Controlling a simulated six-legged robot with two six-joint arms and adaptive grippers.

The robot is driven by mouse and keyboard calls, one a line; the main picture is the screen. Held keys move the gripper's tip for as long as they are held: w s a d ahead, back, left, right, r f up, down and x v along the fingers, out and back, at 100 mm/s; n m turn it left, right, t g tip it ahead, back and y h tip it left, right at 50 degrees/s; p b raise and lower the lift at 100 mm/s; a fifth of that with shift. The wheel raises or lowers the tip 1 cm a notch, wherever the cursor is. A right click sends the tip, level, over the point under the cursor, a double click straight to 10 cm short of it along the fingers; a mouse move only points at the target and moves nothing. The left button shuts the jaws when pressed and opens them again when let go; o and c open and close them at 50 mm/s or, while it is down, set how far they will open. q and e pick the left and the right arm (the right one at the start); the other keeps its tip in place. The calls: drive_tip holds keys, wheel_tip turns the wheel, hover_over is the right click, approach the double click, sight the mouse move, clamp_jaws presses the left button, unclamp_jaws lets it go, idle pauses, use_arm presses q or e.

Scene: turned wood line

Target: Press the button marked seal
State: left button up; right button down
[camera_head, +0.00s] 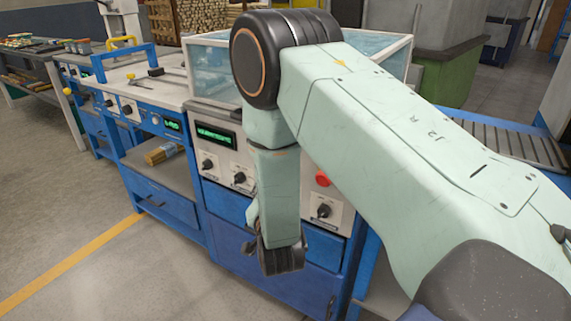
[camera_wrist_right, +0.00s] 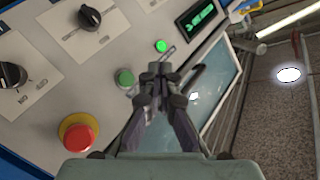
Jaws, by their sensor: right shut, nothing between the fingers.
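The control panel (camera_head: 222,155) is a pale front on a blue cabinet; my right arm covers its middle in the head view. In the right wrist view it carries a dull green round button (camera_wrist_right: 124,78), a bright green lit round spot (camera_wrist_right: 161,46) and a red mushroom button (camera_wrist_right: 78,137) on a yellow ring. No label is readable, so I cannot tell which is marked seal. My right gripper (camera_wrist_right: 160,72) is shut and empty, its tips right of the dull green button and below the lit spot in the picture. Contact cannot be told. My left gripper is out of view.
Black knobs (camera_wrist_right: 89,17) and a green-lit display (camera_wrist_right: 201,16) share the panel. A clear-walled box (camera_head: 210,68) stands on top of the cabinet. Another blue bench (camera_head: 150,95) adjoins at left, and a roller conveyor (camera_head: 515,145) lies at right. The floor at left is open.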

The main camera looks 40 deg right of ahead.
drive_tip(key=shift+w, duration=0.1)
drive_tip(key=w+d, duration=0.3)
drive_tip(key=d, duration=0.5)
drive_tip(key=shift+w, duration=0.15)
drive_tip(key=shift+d+p, duration=0.25)
drive_tip(key=shift+p, duration=0.05)
idle(1.2)
drive_tip(key=shift+w+d, duration=0.15)
drive_tip(key=shift+d, duration=0.1)
drive_tip(key=shift+w+d, duration=0.15)
drive_tip(key=shift+d, duration=0.15)
idle(0.8)
drive_tip(key=shift+a, duration=0.1)
drive_tip(key=shift+s+a, duration=0.35)
drive_tip(key=shift+a, duration=0.3)
